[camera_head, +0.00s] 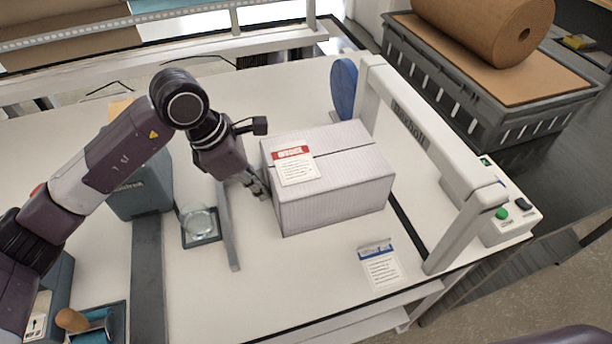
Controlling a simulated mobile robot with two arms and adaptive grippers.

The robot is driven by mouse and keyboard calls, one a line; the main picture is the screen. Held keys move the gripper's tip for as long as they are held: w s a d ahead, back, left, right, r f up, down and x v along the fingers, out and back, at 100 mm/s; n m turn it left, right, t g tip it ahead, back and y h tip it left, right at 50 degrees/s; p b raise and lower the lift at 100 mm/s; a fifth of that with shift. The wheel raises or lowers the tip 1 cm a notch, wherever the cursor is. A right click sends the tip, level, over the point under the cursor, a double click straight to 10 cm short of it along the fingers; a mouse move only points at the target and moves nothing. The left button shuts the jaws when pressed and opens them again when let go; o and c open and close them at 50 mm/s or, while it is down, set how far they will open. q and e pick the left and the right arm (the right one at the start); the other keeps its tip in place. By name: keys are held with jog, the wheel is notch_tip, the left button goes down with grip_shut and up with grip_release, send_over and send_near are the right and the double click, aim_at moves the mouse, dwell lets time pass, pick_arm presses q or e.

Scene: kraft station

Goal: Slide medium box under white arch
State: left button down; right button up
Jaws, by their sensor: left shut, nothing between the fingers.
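The medium box (335,190) is a pale, closed carton with a red and white label on top. It stands on the white table, just left of the white arch (425,125), whose beam runs from the back to the front right. The box's right end is close to the arch's opening; I cannot tell whether any of it is under the beam. My left gripper (262,192) is shut and empty, at the box's left side, with its fingertips near or against that face; exact contact is unclear. My right gripper is not in view.
A paper label (381,268) lies on the table in front of the box. A grey metal bar (229,225) and a glass dish (199,222) are left of it. A control box (503,214) with a green button adjoins the arch. A blue disc (343,88) stands behind.

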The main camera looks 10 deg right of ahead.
aim_at(269, 178)
pick_arm(q)
jog(key=shift+d, duration=0.1)
jog(key=shift+w+d+b, duration=0.2)
jog(key=shift+d+b, duration=0.2)
jog(key=shift+d, duration=0.3)
jog(key=shift+w+d+b, duration=0.15)
jog(key=shift+d+b, duration=0.2)
jog(key=shift+d, duration=0.35)
jog(key=shift+w+d+b, duration=0.15)
jog(key=shift+d+b, duration=0.2)
jog(key=shift+d, duration=0.4)
jog(key=shift+w+d+b, duration=0.15)
jog(key=shift+d+b, duration=0.2)
jog(key=shift+d, duration=0.45)
jog(key=shift+w+d+b, duration=0.15)
jog(key=shift+d+b, duration=0.3)
jog(key=shift+d, duration=0.15)
jog(key=shift+w+d, duration=0.15)
jog(key=shift+d, duration=0.6)
jog(key=shift+d+b, duration=0.15)
jog(key=shift+b, duration=0.2)
